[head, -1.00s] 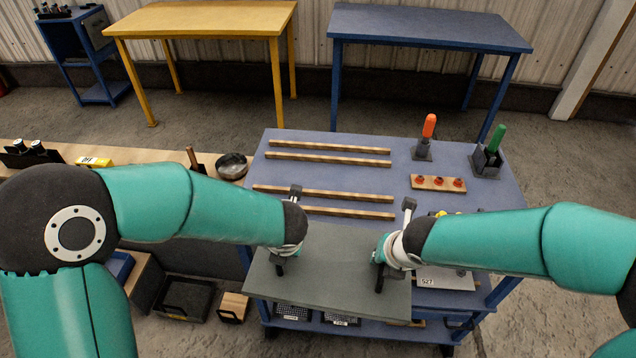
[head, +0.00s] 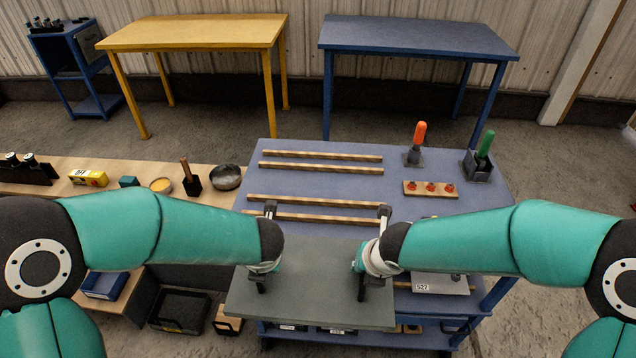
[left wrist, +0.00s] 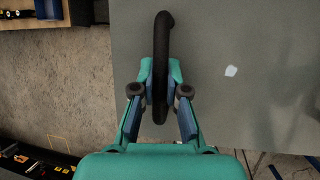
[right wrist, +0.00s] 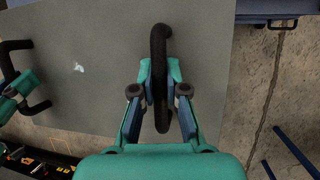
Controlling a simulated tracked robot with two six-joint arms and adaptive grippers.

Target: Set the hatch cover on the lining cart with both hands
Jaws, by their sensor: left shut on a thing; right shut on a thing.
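The hatch cover is a flat grey panel (head: 310,300) with two black bar handles. It lies roughly level over the near left part of the blue lining cart (head: 420,228) and reaches past its front edge. Whether it touches the cart is unclear. My left gripper (head: 262,278) is shut on the left handle, which shows in the left wrist view (left wrist: 162,50). My right gripper (head: 366,278) is shut on the right handle, which shows in the right wrist view (right wrist: 160,50). The panel hides the cart's near left top.
Several wooden strips (head: 320,168) lie on the cart. An orange-handled tool (head: 419,135), a green-handled tool (head: 486,145), a board with red knobs (head: 431,189) and a plate marked 527 (head: 445,284) are at its right. A wooden bench (head: 120,180) stands left; yellow (head: 200,32) and blue (head: 415,37) tables stand behind.

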